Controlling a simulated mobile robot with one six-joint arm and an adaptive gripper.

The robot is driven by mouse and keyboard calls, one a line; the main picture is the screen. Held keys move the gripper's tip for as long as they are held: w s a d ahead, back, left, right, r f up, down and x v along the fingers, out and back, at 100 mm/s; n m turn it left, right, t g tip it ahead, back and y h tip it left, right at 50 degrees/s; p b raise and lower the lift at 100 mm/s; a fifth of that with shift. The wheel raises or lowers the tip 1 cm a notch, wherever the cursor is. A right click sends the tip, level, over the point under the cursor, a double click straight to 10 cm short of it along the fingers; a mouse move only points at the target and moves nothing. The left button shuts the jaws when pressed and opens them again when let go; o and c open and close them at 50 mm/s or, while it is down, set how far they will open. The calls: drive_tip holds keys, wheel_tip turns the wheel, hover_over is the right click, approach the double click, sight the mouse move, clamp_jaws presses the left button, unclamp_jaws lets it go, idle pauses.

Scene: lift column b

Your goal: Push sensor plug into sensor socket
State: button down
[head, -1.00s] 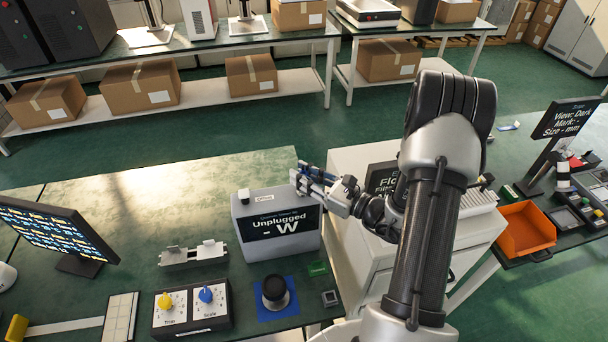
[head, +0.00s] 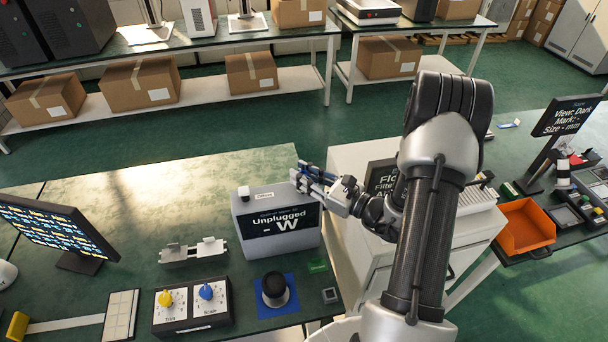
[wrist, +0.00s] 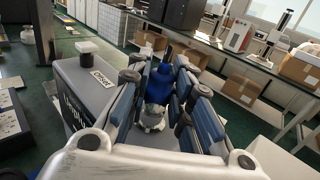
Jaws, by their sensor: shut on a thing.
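My gripper (head: 306,176) is at the top right edge of a grey meter box (head: 306,236), whose dark screen reads "Unplugged" and "- W". In the wrist view my gripper (wrist: 160,82) is shut on the sensor plug (wrist: 163,86), a blue body with a metallic collar below it. The plug is largely hidden behind the fingers in the head view. The meter box (wrist: 84,88) lies just left of the fingers in the wrist view. I cannot make out the sensor socket; the gripper may hide it.
A white-topped knob (head: 243,194) stands on the box's top left. A white cabinet (head: 352,163) is close on the right. A dial panel (head: 191,306), a black knob on a blue mat (head: 275,290) and a monitor (head: 58,236) are nearby. The bench behind the box is clear.

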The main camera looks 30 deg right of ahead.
drive_tip(key=shift+f, duration=0.25)
drive_tip(key=c, duration=1.4)
unclamp_jaws()
drive_tip(key=shift+o, duration=0.2)
drive_tip(key=v, duration=1.2)
drive_tip(key=shift+r, duration=0.1)
